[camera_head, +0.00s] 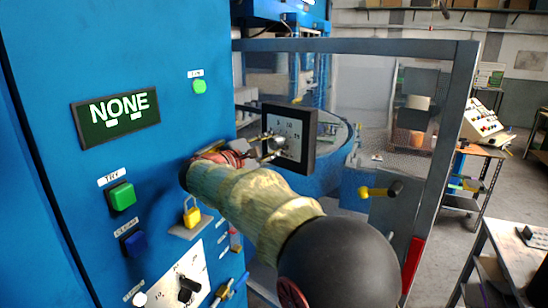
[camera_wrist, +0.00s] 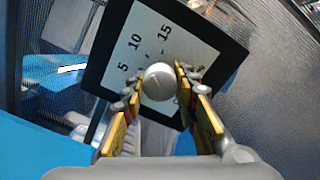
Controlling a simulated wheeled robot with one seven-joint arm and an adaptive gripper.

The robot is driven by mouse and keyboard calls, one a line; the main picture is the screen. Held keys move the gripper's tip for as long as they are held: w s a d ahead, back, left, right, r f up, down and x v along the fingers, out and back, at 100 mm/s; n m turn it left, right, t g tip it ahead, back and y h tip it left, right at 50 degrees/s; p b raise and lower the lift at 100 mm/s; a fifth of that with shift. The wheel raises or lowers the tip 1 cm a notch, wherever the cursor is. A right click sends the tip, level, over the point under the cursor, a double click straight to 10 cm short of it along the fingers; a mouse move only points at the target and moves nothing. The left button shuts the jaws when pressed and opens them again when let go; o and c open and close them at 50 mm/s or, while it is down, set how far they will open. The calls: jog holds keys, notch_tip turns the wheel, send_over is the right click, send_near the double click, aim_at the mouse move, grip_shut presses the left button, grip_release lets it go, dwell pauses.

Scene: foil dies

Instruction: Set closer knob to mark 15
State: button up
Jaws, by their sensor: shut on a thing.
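The closer knob (camera_wrist: 158,80) is a round grey metal knob in front of a white dial plate with a black frame (camera_wrist: 100,62). The marks 5, 10 and 15 show above it in the wrist view, with 15 at upper right; the lower part of the scale is mostly hidden. I cannot make out which mark the knob points to. My gripper (camera_wrist: 157,87) is shut on the knob, one yellow-sided finger on each side. In the head view my gripper (camera_head: 268,148) reaches the dial box (camera_head: 307,145) from the left, and the dial numbers are too small to read.
A grey-framed mesh door (camera_head: 460,95) stands behind the dial.

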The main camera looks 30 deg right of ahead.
jog(key=m+b, duration=0.2)
jog(key=b, duration=0.1)
jog(key=m+b, duration=0.2)
jog(key=shift+f, duration=0.25)
jog(key=shift+r+m+b, duration=0.2)
jog(key=shift+m+b, duration=0.85)
jog(key=shift+m, duration=0.15)
jog(key=o, duration=1.1)
jog(key=shift+o, duration=0.3)
jog(key=shift+r, duration=0.1)
jog(key=v, duration=0.7)
jog(key=shift+a, duration=0.25)
